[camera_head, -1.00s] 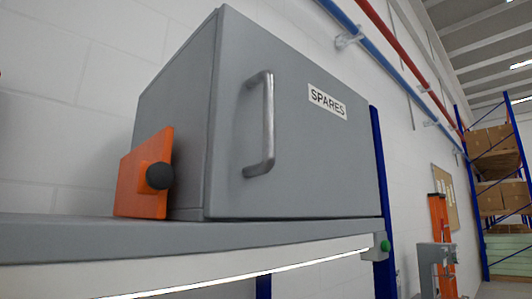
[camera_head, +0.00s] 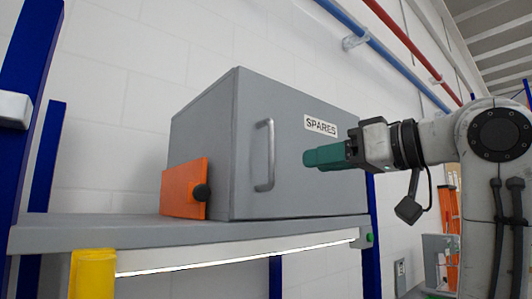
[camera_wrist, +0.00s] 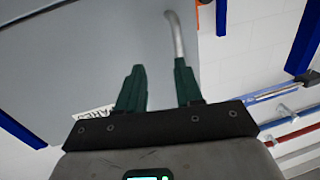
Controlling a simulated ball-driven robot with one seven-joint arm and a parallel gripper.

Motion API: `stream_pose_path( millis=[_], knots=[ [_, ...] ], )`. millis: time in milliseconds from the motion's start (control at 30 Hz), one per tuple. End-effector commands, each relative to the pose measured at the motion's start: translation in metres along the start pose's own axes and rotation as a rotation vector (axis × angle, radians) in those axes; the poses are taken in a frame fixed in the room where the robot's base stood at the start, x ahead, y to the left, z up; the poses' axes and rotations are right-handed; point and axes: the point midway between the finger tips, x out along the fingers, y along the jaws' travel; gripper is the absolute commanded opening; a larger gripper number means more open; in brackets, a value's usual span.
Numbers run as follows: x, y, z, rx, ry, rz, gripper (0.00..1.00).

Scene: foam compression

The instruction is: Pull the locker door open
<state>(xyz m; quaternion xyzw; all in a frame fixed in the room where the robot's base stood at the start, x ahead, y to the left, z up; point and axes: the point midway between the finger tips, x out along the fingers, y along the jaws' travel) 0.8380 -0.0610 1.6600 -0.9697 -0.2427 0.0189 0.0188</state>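The grey locker (camera_head: 203,140) stands on a shelf with its door (camera_head: 290,185) shut. Its upright metal handle (camera_head: 264,155) is on the left side of the door, and a white SPARES label (camera_head: 320,125) is at the upper right. My gripper (camera_head: 307,158) points left in front of the door, to the right of the handle and apart from it in the head view. In the wrist view my gripper (camera_wrist: 159,67) has its two green fingers spread with nothing between them. The handle (camera_wrist: 178,38) shows there just beyond the right fingertip.
An orange plate (camera_head: 181,188) with a black knob stands at the locker's left side. The grey shelf (camera_head: 100,232) has blue posts and a yellow guard (camera_head: 93,275) at its front left. Blue and red pipes (camera_head: 345,22) run along the wall above.

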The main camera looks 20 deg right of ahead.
Motion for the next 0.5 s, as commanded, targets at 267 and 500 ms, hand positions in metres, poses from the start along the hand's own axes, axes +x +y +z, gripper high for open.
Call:
stream_pose_path(
  millis=[267,500],
  knots=[
    [-0.01,-0.019,-0.035,-0.046,0.027,-0.022,0.35],
    [0.025,-0.02,-0.038,-0.044,0.024,-0.023,0.35]
  ],
)
